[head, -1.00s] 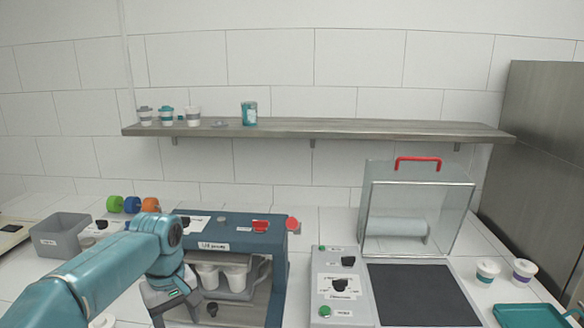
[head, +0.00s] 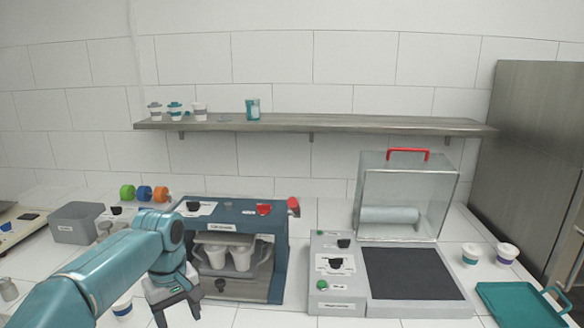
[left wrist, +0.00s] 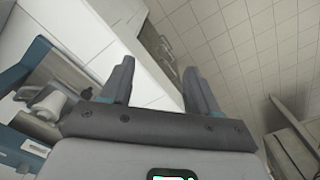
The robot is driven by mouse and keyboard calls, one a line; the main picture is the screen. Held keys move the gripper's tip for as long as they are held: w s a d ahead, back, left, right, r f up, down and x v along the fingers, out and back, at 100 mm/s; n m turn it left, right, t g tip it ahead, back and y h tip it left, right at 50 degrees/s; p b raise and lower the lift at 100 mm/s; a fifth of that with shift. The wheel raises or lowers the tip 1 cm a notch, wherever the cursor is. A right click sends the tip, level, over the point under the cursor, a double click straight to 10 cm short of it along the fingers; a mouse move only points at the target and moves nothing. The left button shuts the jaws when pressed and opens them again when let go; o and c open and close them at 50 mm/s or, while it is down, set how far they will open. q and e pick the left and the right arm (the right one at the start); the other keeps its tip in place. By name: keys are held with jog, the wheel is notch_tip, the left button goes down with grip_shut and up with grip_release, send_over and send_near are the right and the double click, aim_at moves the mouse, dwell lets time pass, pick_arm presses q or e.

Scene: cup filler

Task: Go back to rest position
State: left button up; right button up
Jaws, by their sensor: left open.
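My left arm comes in from the left in the head view, and its gripper (head: 178,312) points down in front of the blue cup-filling machine (head: 262,222). In the left wrist view the two fingers of the left gripper (left wrist: 158,88) stand apart with nothing between them. Two white cups (head: 240,257) stand inside the open front of the machine. Part of the machine (left wrist: 22,70) and a white cup (left wrist: 50,103) show at the left of the left wrist view. My right gripper is in neither view.
A grey machine with a dark plate (head: 412,274) and clear cover (head: 408,195) stands at right. Two lidded cups (head: 507,254) and a teal tray (head: 520,305) are right of it. A grey bin (head: 76,224) stands left. A shelf (head: 330,125) holds several cups.

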pick_arm(q)
jog(key=s+d+f+m+h, duration=0.1)
jog(key=s+d+f, duration=0.1)
jog(key=f, duration=0.6)
jog(key=s+d+f+m+h, duration=0.1)
jog(key=s+d+f+m, duration=0.15)
jog(key=f, duration=0.55)
jog(key=s+d+f+m+h, duration=0.1)
jog(key=s+d+f, duration=0.15)
jog(key=f, duration=0.55)
jog(key=s+d+f, duration=0.1)
jog(key=s+f, duration=0.2)
jog(key=s, duration=0.3)
jog(key=s+d+f+m, duration=0.1)
jog(key=s+f, duration=0.3)
jog(key=s, duration=0.3)
jog(key=s+d+f+h, duration=0.1)
jog(key=s+f, duration=0.2)
jog(key=s, duration=0.4)
jog(key=shift+d+f, duration=0.3)
jog(key=shift+d, duration=0.05)
jog(key=shift+m, duration=0.25)
